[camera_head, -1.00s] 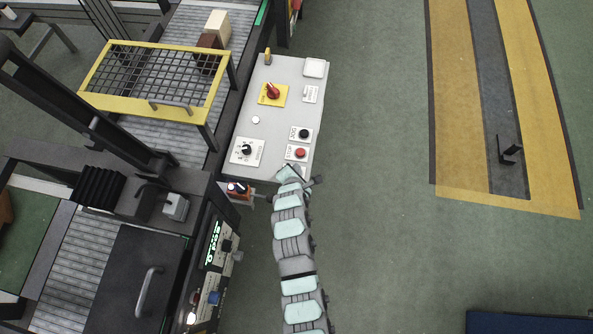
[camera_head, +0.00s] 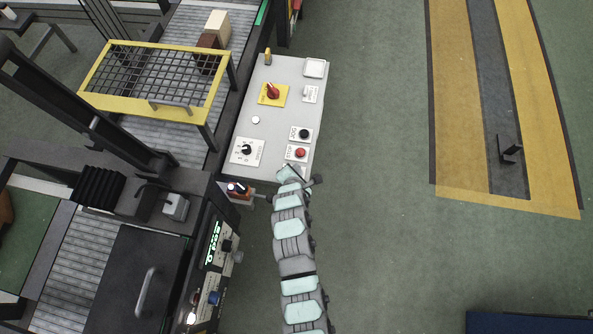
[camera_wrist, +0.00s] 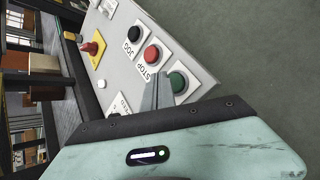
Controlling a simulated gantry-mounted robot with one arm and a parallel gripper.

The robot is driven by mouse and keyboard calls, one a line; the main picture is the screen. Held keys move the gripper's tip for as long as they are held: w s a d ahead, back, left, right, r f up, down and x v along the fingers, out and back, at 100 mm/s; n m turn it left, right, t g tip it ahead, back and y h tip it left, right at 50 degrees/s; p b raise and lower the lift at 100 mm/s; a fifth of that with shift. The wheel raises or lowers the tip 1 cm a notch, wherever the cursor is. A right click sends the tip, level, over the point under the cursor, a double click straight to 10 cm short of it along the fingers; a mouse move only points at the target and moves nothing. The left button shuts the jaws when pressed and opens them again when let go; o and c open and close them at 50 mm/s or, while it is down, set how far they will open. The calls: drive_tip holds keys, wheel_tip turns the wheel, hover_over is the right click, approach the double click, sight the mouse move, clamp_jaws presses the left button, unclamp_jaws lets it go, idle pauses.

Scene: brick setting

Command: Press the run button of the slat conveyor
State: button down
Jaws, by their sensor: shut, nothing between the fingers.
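The control panel (camera_head: 277,88) of the slat conveyor is a pale grey box with labelled buttons, and it also shows in the wrist view (camera_wrist: 112,66). A green button (camera_wrist: 178,81) on a white plate sits at the panel's end in the wrist view, beside the red STOP button (camera_wrist: 152,54). Its own label is hidden behind my fingers. My gripper (camera_wrist: 162,78) is shut and empty, its narrow grey tips just left of the green button in the picture. I cannot tell whether they touch it. In the head view my arm hides the green button.
The black JOG button (camera_head: 304,133) lies beyond the red one. A red knob on a yellow plate (camera_head: 271,93) and a black selector (camera_head: 246,150) share the panel. The conveyor (camera_head: 180,140) with its yellow-framed guard (camera_head: 155,80) runs left.

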drive_tip(key=shift+f, duration=0.1)
drive_tip(key=shift+f, duration=0.35)
